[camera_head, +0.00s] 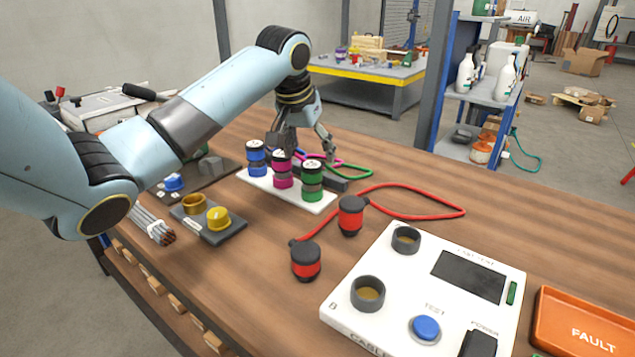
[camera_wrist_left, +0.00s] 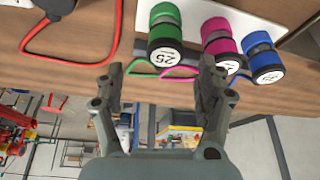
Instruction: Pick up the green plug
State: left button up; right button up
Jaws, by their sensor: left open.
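The green plug (camera_head: 312,180) stands upright at the right end of a white holder (camera_head: 325,205), beside a magenta plug (camera_head: 282,168) and a blue plug (camera_head: 256,158). A green cord loops behind it. My left gripper (camera_head: 308,141) is open and empty, just behind and above the plugs. In the left wrist view, the green plug (camera_wrist_left: 165,30) with its white "25" top lies beyond the open fingers (camera_wrist_left: 160,76), roughly in line with the gap between them. The fingers appear apart from it. My right gripper is out of view.
Two red plugs (camera_head: 306,262) on a red cord stand in front. A white tester (camera_head: 400,320) and an orange fault tray (camera_head: 580,320) are at the right. A block with a yellow cap (camera_head: 217,217) and a cable bundle (camera_head: 150,224) lie left. Clear tabletop lies right of the cord.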

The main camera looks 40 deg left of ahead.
aim_at(310, 166)
pick_arm(q)
jog(key=shift+x, duration=1.25)
jog(key=shift+w+f, duration=0.1)
jog(key=shift+f, duration=0.2)
jog(key=x, duration=0.3)
jog(key=b+x, duration=0.1)
jog(key=shift+s+a+f, duration=0.25)
jog(key=shift+a+f, duration=0.05)
jog(key=shift+f, duration=0.05)
jog(key=shift+w+f, duration=0.1)
jog(key=shift+f, duration=0.05)
jog(key=c, duration=1.4)
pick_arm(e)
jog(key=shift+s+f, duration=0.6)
